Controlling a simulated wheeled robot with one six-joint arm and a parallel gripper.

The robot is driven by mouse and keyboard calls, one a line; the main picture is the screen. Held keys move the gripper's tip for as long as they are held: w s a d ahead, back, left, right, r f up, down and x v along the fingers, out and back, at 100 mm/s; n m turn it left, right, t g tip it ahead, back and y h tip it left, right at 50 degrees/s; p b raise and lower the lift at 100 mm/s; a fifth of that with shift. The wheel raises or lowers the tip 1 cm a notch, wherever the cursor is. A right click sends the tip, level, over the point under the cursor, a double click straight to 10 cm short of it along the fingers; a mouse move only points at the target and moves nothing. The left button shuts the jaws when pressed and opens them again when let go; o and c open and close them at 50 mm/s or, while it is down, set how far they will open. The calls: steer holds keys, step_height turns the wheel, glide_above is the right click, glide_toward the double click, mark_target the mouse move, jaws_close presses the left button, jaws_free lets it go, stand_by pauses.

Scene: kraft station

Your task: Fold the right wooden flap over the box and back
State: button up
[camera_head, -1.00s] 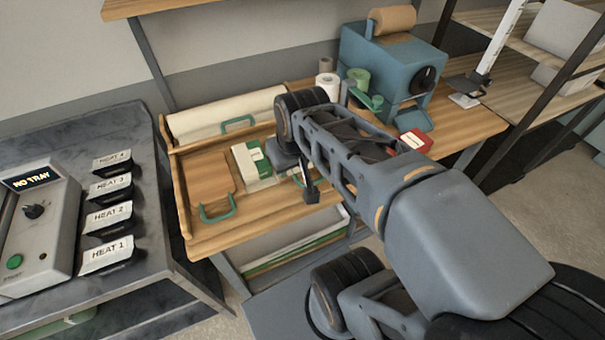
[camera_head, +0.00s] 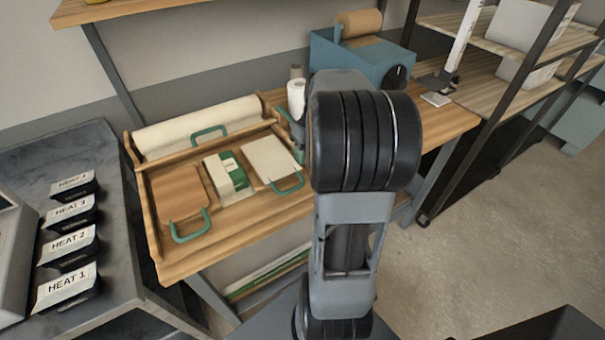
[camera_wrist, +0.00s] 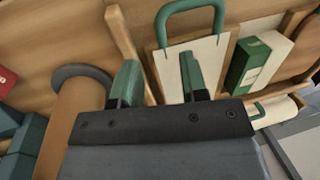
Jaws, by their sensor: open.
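The white and green box (camera_head: 226,175) lies in the wooden folding station between two flaps. The right flap (camera_head: 268,157) is a pale panel lying flat, with a green handle (camera_head: 288,184) at its front edge. The left flap (camera_head: 180,188) is brown wood with its own green handle (camera_head: 190,226). In the wrist view, the open, empty gripper (camera_wrist: 158,80) has green fingertips. They show over the pale right flap (camera_wrist: 208,62) and the rail beside it, apart from its handle (camera_wrist: 192,12). The box (camera_wrist: 258,62) shows to the right.
A back handle (camera_head: 209,132) and white roll (camera_head: 200,122) lie behind the flaps. A paper roll (camera_head: 296,96) and a blue dispenser (camera_head: 360,60) stand to the right. Labelled heat blocks (camera_head: 68,285) sit on the left bench.

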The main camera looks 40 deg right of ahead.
mark_target(302, 177)
steer(key=f, duration=0.3)
steer(key=a+f, duration=0.1)
steer(key=f, duration=0.2)
steer(key=shift+w+a+f, duration=0.1)
steer(key=shift+a+f, duration=0.05)
steer(key=shift+f, duration=0.25)
steer(key=shift+c, duration=0.2)
jaws_close()
